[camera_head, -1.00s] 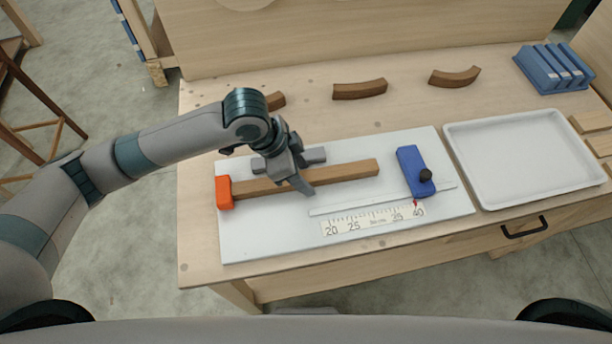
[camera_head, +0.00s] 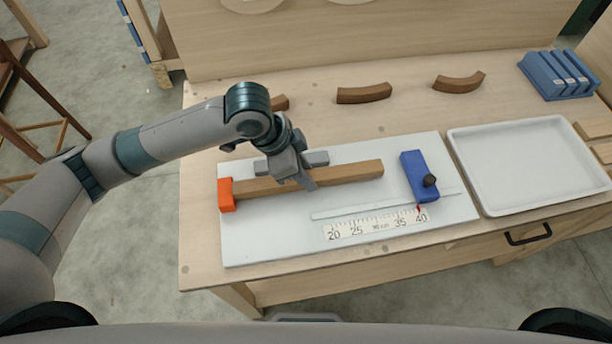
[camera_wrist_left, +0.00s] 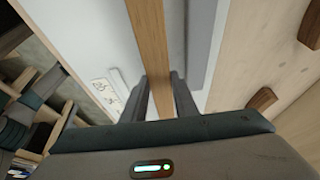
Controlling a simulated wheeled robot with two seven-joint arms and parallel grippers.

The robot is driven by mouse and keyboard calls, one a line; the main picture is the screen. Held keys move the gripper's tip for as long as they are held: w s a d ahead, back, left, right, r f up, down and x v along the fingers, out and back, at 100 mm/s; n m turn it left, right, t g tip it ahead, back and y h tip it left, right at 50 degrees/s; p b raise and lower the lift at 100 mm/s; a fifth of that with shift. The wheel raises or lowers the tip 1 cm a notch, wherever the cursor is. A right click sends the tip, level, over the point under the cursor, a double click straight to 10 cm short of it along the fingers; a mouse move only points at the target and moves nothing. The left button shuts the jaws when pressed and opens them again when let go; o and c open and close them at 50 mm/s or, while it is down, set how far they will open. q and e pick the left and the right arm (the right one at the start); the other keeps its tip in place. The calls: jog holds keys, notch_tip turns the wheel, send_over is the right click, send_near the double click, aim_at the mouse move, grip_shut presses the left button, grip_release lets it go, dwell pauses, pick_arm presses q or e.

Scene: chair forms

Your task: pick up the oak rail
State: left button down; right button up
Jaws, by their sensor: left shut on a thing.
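The oak rail (camera_head: 352,173) is a straight brown bar on the white measuring board (camera_head: 250,246). Its left end is at the orange stop (camera_head: 226,195), and its right end is short of the blue stop (camera_head: 416,176). My left gripper (camera_head: 304,180) is shut on the rail left of its middle. In the left wrist view the rail (camera_wrist_left: 148,40) runs between the two fingers (camera_wrist_left: 160,98). Whether the rail is clear of the board I cannot tell. My right gripper is not in view.
Curved brown pieces (camera_head: 363,94) lie along the back of the workbench (camera_head: 210,110). A printed scale (camera_head: 375,225) is on the board's front part.

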pick_arm(q)
notch_tip(320, 180, up, 8)
jog(key=shift+r+b, duration=0.25)
jog(key=shift+b, duration=0.6)
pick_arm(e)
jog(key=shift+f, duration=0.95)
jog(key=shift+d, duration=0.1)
pick_arm(q)
jog(key=shift+w+a+f+n, duration=0.1)
jog(key=shift+w+a+n, duration=0.1)
jog(key=shift+a+n, duration=0.15)
jog(key=w+a+r+n+t+y+b, duration=0.1)
jog(key=w+a+n+t+y, duration=0.1)
jog(key=w+a+n, duration=0.2)
jog(key=w+a+r+n+t+y+b, duration=0.1)
jog(key=w+a+n, duration=0.3)
jog(key=a+n, duration=0.7)
jog(key=a+y, duration=0.1)
jog(key=a, duration=0.3)
jog(key=shift+t+y, duration=0.3)
jog(key=shift+t, duration=0.1)
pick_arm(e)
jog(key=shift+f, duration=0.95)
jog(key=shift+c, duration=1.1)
